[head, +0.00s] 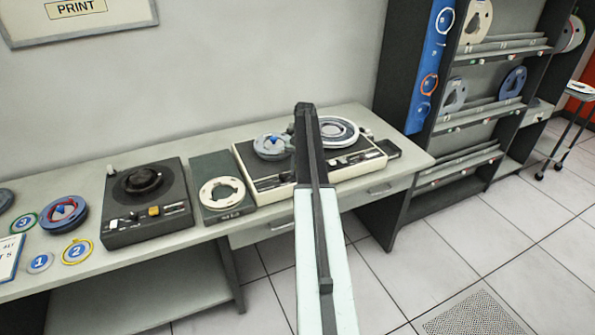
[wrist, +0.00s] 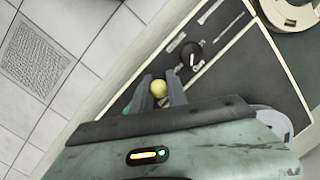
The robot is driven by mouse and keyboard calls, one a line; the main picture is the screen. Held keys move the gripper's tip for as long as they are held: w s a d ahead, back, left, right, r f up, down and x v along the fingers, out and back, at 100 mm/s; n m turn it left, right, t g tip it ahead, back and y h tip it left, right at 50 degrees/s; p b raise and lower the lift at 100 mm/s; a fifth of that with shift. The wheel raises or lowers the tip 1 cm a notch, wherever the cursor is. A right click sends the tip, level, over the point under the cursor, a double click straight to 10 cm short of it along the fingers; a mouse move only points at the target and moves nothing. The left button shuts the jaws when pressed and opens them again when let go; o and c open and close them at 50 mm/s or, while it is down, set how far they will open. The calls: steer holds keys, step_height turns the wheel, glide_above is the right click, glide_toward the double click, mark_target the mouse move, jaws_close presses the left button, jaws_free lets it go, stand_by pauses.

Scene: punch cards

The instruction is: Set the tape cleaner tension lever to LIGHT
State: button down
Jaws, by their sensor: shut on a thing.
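The tape cleaner (head: 250,178) is a cream-edged machine with a dark top on the bench, carrying a blue-hubbed reel (head: 270,146) and a pale reel (head: 340,130). In the wrist view its dark panel (wrist: 245,70) fills the right. My gripper (wrist: 158,80) is shut on a yellow ball knob (wrist: 158,89), which appears to be the tension lever's knob, near the panel's front edge. The lever's stem and setting marks are hidden or too small to read. In the head view my arm covers the middle of the machine and the gripper cannot be made out.
A black dial (wrist: 192,53) with a white mark sits just beyond the knob. A dark deck (head: 150,205) and a small unit with a cream ring (head: 222,192) stand left along the bench. A reel rack (head: 480,90) stands right.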

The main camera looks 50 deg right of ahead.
steer(key=shift+w+d+f+g+y+b, duration=0.1)
steer(key=shift+w+d+g+y+b, duration=0.15)
steer(key=shift+w+g+y, duration=0.35)
steer(key=shift+s+a+g, duration=0.15)
steer(key=shift+s+g, duration=0.05)
steer(key=shift+g, duration=0.2)
steer(key=c, duration=1.3)
jaws_free()
steer(key=shift+c, duration=0.2)
steer(key=shift+r, duration=0.2)
